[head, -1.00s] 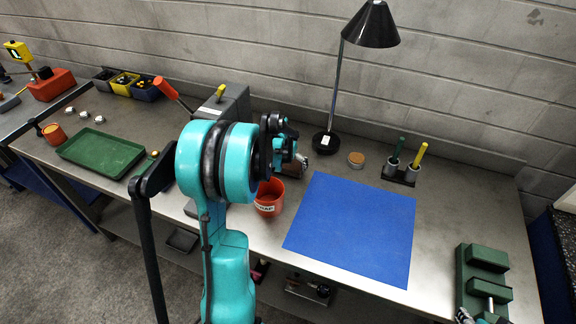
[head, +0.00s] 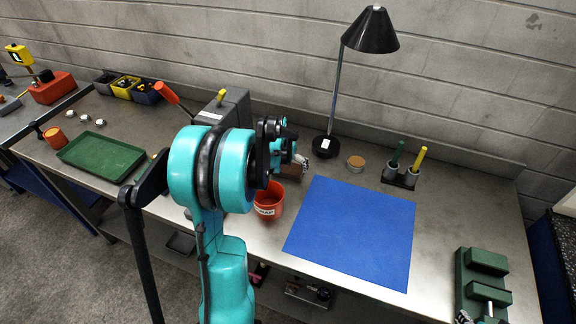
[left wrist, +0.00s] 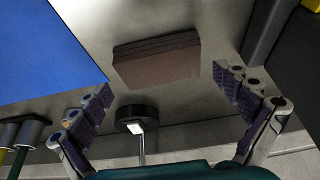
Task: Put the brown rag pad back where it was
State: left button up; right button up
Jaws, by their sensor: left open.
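The brown rag pad (left wrist: 155,62) is a flat, layered block lying on the bare metal bench, near a corner of the blue mat (left wrist: 40,45). In the head view the pad (head: 292,172) is partly hidden by my left gripper (head: 301,160). In the left wrist view my left gripper (left wrist: 163,82) is open and empty, its fingers spread to either side of the pad and apart from it. Small pieces at the head view's bottom right edge may be my right gripper's fingertips, too cut off to judge.
A red-orange labelled pot (head: 268,202) stands close to my left gripper. The black lamp (head: 324,143), a round cork-coloured tin (head: 356,163) and a two-cup holder (head: 399,176) stand behind the mat. A green vise-like fixture (head: 484,283) is at right. The mat is clear.

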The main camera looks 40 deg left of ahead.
pick_arm(q)
jog(key=p+v, duration=0.2)
jog(key=v, duration=0.8)
jog(key=s+d+r+m+t, duration=0.1)
jog(key=s+d+r, duration=0.15)
jog(key=d, duration=0.55)
jog(key=s+d+r+m, duration=0.1)
jog(key=s+d+r, duration=0.15)
jog(key=d, duration=0.55)
jog(key=s+d+f+m+t+h, duration=0.1)
jog(key=s+d+f+t, duration=0.1)
jog(key=s+d, duration=0.7)
jog(key=shift+s+d+m, duration=0.3)
jog(key=shift+s+d, duration=0.05)
jog(key=shift+d, duration=0.75)
notch_tip(320, 180, down, 4)
jog(key=b, duration=0.4)
jog(key=shift+f, duration=0.1)
